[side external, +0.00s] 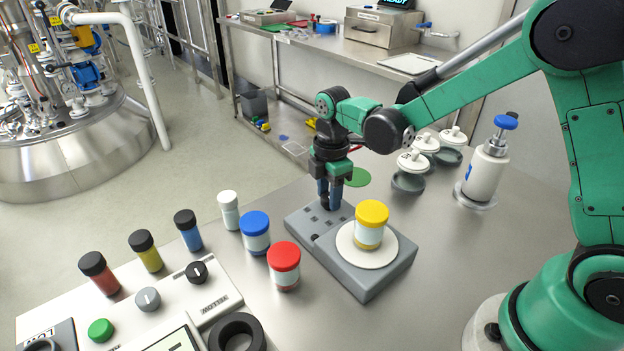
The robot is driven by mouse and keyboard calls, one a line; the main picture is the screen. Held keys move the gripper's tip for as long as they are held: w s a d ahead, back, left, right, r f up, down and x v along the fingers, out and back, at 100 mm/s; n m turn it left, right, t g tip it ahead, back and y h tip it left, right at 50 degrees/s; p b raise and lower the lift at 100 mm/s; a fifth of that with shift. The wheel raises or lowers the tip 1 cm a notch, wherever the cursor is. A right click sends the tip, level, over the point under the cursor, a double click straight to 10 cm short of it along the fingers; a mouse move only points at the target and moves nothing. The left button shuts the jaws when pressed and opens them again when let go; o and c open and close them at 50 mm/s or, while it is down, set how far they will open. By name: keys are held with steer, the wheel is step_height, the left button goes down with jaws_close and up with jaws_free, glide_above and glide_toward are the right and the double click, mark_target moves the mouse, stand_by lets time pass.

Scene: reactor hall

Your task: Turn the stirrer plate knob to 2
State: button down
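The stirrer plate (362,281) is a grey box with a white round top (345,250) on the near table. A yellow-capped jar (369,228) stands upright on that top. My gripper (328,206) points straight down at the back of this grey block, left of and behind the jar. Its dark fingertips are close to the block; I cannot tell whether they touch anything or hold it. A small dark spot (315,238) at the stirrer plate's left edge may be the knob. Its setting is not readable.
A blue-capped jar (255,234) and a red-capped jar (284,267) stand just left of the stirrer plate. White-topped grey pieces (414,163) and a blue-topped bottle (487,170) stand behind right.

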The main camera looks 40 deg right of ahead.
steer(key=shift+m, duration=0.3)
steer(key=m, duration=0.5)
steer(key=shift+m, duration=2.7)
steer(key=shift+c, duration=2.3)
jaws_free()
